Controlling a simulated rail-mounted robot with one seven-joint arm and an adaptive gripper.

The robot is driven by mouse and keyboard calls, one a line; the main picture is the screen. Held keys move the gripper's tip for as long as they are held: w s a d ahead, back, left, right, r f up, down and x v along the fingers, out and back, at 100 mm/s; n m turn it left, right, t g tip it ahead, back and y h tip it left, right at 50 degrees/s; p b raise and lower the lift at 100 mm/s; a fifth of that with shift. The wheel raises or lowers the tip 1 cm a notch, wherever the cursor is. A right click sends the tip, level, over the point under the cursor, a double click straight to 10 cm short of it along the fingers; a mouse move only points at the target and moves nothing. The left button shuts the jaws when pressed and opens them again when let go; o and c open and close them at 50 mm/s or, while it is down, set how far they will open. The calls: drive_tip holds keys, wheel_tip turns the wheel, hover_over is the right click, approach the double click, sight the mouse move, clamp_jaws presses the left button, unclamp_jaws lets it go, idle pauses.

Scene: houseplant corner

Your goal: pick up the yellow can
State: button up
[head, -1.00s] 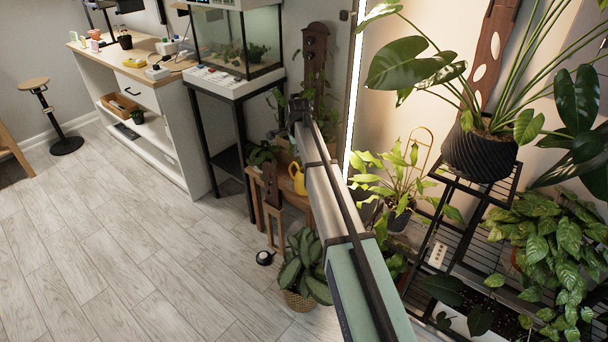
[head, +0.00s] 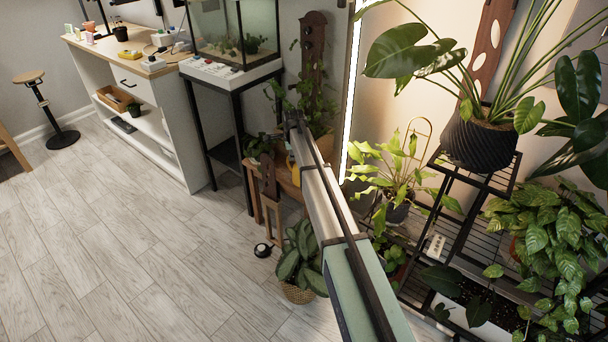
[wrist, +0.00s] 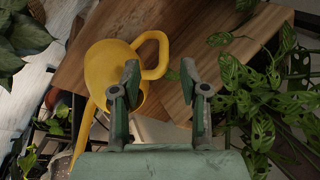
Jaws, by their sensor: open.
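The yellow can (wrist: 108,70) is a watering can with a loop handle and a long spout. In the wrist view it stands on a wooden bench, left of and partly behind my gripper's left finger. My gripper (wrist: 160,85) is open, with nothing between its fingers. The left finger overlaps the picture of the can near the base of its handle; I cannot tell if they touch.
The wooden bench (wrist: 205,40) has bare boards above the gripper. Vine leaves (wrist: 245,95) hang close on the right, and broad leaves (wrist: 22,35) sit at upper left. In the head view a potted plant (head: 300,265) stands on the floor before the bench, and a plant rack (head: 480,200) stands at right.

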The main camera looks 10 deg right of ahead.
drive_tip(key=shift+b+x, duration=0.45)
drive_tip(key=shift+x, duration=2.75)
drive_tip(key=shift+w+a+r, duration=0.15)
clamp_jaws()
